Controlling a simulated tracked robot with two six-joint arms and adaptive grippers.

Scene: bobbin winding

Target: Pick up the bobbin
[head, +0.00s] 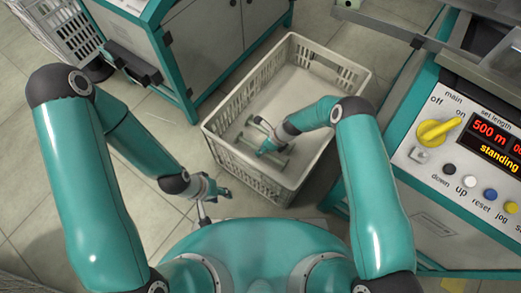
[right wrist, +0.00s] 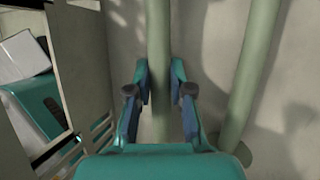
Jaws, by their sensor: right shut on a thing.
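A pale grey-green bobbin (right wrist: 158,55), a long rod in the right wrist view, runs between the fingers of my right gripper (right wrist: 160,98). The fingers are on both sides of the rod, and I take them as shut on it. In the head view my right gripper (head: 264,149) is down inside a cream crate (head: 238,166), near the crate floor, and its arm partly hides the bobbin. A second similar rod (right wrist: 250,75) stands to the right in the right wrist view, apart from the fingers. My left gripper (head: 222,192) is outside the crate at its left; its fingers are too small to judge.
The crate's slotted walls surround my right gripper. A machine panel (head: 470,150) with a yellow knob and red display stands close on the right. A teal and grey cabinet (head: 195,50) stands behind left. Tiled floor (head: 150,200) is free at the left.

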